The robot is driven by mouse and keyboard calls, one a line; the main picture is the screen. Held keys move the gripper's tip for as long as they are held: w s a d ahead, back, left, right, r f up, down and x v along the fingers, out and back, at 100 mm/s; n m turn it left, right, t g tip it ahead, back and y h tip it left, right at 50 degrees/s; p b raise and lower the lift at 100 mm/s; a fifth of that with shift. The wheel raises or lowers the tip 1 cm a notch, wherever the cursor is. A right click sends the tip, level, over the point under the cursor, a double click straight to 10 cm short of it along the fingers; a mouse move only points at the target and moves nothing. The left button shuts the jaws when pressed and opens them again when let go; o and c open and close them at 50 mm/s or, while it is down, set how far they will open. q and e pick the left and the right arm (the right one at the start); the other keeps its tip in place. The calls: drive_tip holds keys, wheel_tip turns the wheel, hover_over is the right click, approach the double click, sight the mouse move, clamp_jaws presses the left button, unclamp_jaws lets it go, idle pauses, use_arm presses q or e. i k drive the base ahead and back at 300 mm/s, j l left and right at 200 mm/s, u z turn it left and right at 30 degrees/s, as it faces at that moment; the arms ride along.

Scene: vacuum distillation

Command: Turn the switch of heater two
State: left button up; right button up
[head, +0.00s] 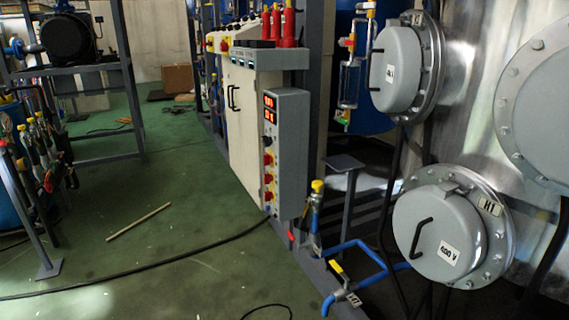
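A grey control box (289,155) with red lit displays (269,107) hangs on the side of a white cabinet (242,115). Its narrow front carries a column of several small knobs, among them a red switch (267,160) and more red ones below it. I cannot tell from here which switch belongs to heater two, nor its setting. A round grey heater cover (440,232) marked H1 and 400 V sits at the lower right. Another round cover (397,70) is above it, its label too small to read. Neither of my grippers is in view.
Blue pipes with a yellow valve handle (341,271) lie low in front of the box. A black cable (150,267) and a wooden stick (138,222) lie on the green floor. A rack of tools and valves stands at left. The floor between is mostly clear.

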sight(268, 178)
drive_tip(key=i+j+z, duration=0.15)
drive_tip(key=z, duration=0.3)
drive_tip(key=i+j+z, duration=0.1)
drive_tip(key=j+z, duration=0.35)
drive_tip(key=i+j+z, duration=0.2)
drive_tip(key=j, duration=0.3)
drive_tip(key=j+z, duration=0.2)
drive_tip(key=j, duration=0.3)
drive_tip(key=i+j, duration=0.1)
drive_tip(key=j, duration=0.5)
drive_tip(key=i+j+z, duration=0.1)
drive_tip(key=j, duration=0.45)
